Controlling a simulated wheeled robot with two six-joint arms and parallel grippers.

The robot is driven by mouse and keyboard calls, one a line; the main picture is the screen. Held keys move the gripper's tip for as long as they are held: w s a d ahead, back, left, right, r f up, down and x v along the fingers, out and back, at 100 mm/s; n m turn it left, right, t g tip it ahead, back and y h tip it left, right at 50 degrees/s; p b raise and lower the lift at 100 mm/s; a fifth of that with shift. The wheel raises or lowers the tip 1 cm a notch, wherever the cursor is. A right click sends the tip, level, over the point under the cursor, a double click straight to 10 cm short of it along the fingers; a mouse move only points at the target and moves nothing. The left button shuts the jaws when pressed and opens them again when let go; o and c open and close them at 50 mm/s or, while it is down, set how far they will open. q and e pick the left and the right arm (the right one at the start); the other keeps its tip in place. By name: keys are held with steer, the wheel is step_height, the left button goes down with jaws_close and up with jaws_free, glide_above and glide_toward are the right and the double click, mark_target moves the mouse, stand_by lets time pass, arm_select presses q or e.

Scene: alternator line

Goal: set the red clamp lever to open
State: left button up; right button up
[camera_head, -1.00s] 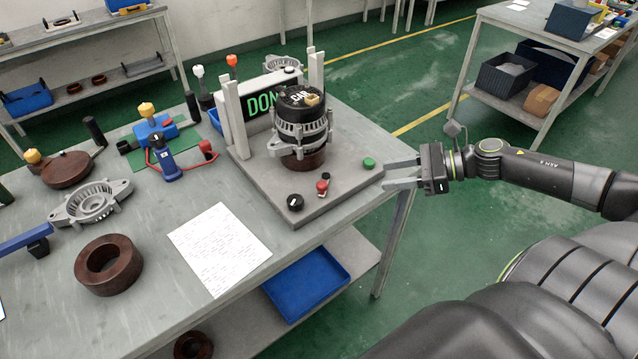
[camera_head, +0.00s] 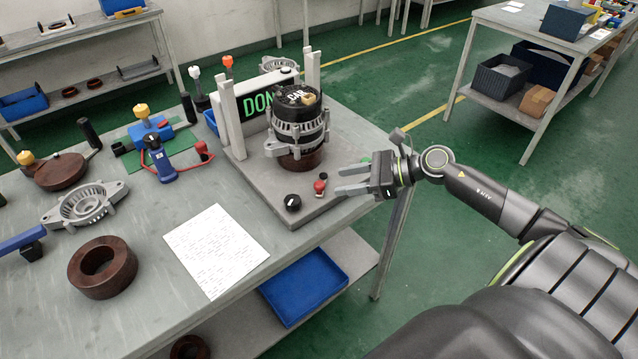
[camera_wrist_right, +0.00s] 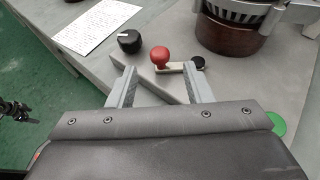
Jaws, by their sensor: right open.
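The red clamp lever (camera_head: 319,186) sits on the front of the grey fixture plate. In the right wrist view its red ball knob (camera_wrist_right: 159,56) is at the left end of a short pale arm, with a black pivot at the right end. My right gripper (camera_head: 341,181) is open and empty, just right of the lever in the head view. In the wrist view the knob lies just beyond and between the two fingertips (camera_wrist_right: 160,82), apart from them.
A black dial (camera_head: 292,202) is left of the lever. A green button (camera_wrist_right: 277,124) is close to my right gripper. The alternator (camera_head: 298,130) stands on the plate behind the lever, before a display reading "DON". A white sheet (camera_head: 215,250) lies on the table.

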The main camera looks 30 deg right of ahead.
mark_target(319, 183)
steer(key=shift+p+x, duration=0.85)
steer(key=shift+x, duration=2.9)
steer(key=shift+c, duration=0.4)
